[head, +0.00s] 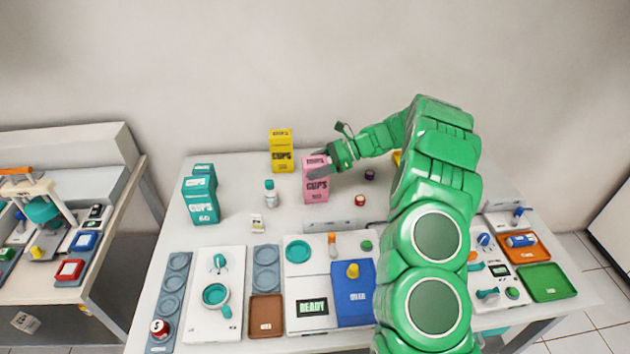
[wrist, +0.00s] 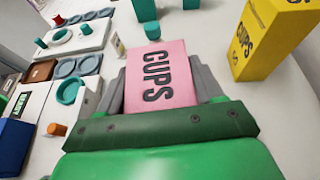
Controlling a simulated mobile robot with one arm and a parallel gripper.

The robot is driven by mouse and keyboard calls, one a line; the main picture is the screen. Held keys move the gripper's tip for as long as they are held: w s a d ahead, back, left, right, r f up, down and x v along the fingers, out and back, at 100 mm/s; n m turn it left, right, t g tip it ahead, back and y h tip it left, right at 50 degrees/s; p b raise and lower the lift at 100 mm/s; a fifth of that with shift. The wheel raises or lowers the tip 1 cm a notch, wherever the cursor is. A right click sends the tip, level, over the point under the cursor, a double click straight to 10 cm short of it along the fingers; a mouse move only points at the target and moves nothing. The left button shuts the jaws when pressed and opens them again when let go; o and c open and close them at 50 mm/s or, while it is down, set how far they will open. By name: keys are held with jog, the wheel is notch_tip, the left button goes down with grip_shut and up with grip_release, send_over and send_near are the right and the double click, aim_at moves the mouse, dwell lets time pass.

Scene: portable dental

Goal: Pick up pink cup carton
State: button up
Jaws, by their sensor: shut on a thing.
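The pink cup carton (head: 316,186) stands upright toward the back of the white table in the head view. My gripper (head: 320,168) reaches it from the right and is shut on its upper part. In the wrist view, the pink carton (wrist: 160,75) with the word CUPS lies between the two grey fingers of my gripper (wrist: 163,92). Its lower part is hidden there by the gripper body. I cannot tell whether its base still touches the table.
A yellow cup carton (head: 282,152) stands behind and left of the pink one. Teal cartons (head: 201,200) stand at the left. A small bottle (head: 270,193) and a small red-topped jar (head: 360,201) are nearby. Trays and devices fill the table's front.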

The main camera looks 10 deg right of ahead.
jog(key=shift+c, duration=0.6)
jog(key=shift+r, duration=0.15)
